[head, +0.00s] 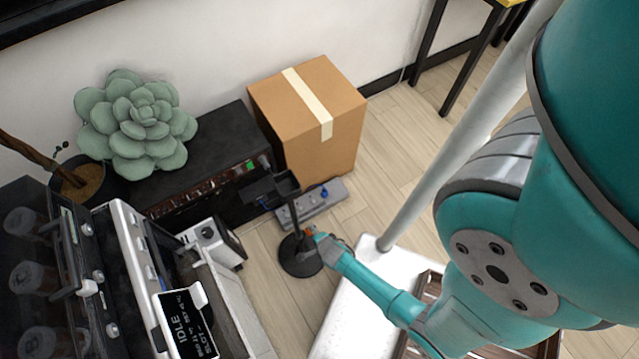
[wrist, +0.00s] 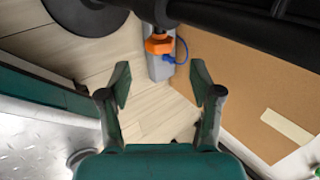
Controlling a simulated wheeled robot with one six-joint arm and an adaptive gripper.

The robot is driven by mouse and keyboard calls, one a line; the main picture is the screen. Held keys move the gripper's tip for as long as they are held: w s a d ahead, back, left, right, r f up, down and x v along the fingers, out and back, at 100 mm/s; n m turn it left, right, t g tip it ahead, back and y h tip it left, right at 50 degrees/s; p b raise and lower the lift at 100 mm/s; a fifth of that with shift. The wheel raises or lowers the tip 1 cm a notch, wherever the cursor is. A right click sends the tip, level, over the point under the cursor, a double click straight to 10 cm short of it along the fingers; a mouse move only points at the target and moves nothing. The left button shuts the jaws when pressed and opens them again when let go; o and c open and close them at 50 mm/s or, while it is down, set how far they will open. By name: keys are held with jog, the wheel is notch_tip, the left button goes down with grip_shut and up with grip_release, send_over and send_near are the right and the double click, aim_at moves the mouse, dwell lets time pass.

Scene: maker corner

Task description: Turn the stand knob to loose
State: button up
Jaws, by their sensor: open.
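The black stand has a round base (head: 301,256) on the floor, a thin upright pole and a small dark holder (head: 270,188) on top. In the wrist view its base (wrist: 88,14) is at the upper left. The orange knob (wrist: 157,45) sits on the stand's pole, ahead of my fingers and near their midline. In the head view the knob (head: 309,231) is a small orange spot beside the end of my arm. My gripper (wrist: 160,82) is open and empty, its two fingers apart. The knob is beyond the fingertips, and no contact shows. I cannot read the knob's setting.
A grey strip (head: 312,205) with a blue part lies behind the stand, before a cardboard box (head: 305,115). A black cabinet (head: 195,165) stands left of the box. A machine with an IDLE screen (head: 186,325) is at lower left. Some wood floor right of the box is clear.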

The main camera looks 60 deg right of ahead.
jog(key=v, duration=0.5)
jog(key=shift+s+a, duration=0.1)
jog(key=shift+r, duration=0.1)
